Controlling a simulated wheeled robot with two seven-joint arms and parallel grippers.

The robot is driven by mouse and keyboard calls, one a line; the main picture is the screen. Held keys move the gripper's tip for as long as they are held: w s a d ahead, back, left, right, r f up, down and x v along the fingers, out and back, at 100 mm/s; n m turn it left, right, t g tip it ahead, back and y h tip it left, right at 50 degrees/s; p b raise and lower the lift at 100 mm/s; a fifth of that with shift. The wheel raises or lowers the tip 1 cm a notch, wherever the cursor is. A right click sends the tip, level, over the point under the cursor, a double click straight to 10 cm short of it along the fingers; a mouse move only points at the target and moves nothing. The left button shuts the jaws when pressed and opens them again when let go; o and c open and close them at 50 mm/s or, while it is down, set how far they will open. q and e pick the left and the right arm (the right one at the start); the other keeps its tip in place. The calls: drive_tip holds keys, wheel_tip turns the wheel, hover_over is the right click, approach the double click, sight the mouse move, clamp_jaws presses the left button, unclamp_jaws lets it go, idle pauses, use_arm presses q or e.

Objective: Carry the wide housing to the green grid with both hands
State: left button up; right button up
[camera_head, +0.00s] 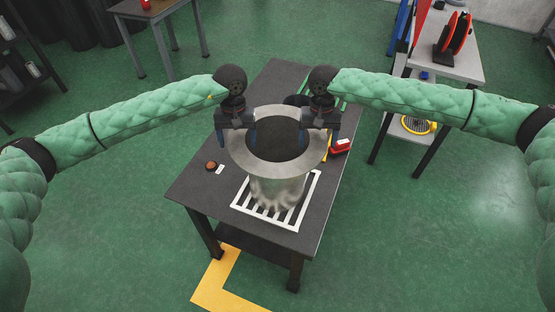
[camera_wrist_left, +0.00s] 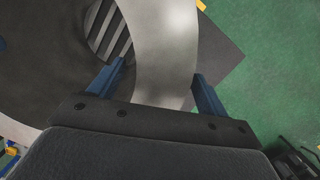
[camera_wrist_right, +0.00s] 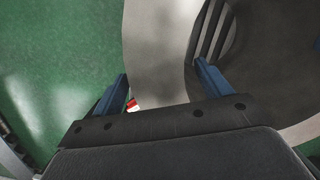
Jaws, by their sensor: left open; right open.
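The wide housing (camera_head: 276,190) is a grey metal cylinder with a broad flange on top and a dark round opening. It stands upright over the white grid (camera_head: 241,208) near the front of the table. My left gripper (camera_head: 236,138) is open at the flange's left side; in the left wrist view the flange rim (camera_wrist_left: 165,50) lies between its fingers. My right gripper (camera_head: 320,136) is open at the right side; in the right wrist view the flange (camera_wrist_right: 155,60) lies between its fingers. The green grid (camera_head: 341,103) is at the back of the table, mostly hidden by my right gripper and arm.
The dark table (camera_head: 190,190) has a brown round object (camera_head: 211,166) and a small white piece (camera_head: 220,169) at the left. A red object (camera_head: 341,146) lies at the right edge. A dark round thing (camera_head: 294,100) shows behind the housing.

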use_arm(q)
clamp_jaws()
use_arm(e)
clamp_jaws()
use_arm(q)
drive_tip(key=shift+w+r, duration=0.1)
use_arm(e)
drive_tip(key=shift+w+r, duration=0.1)
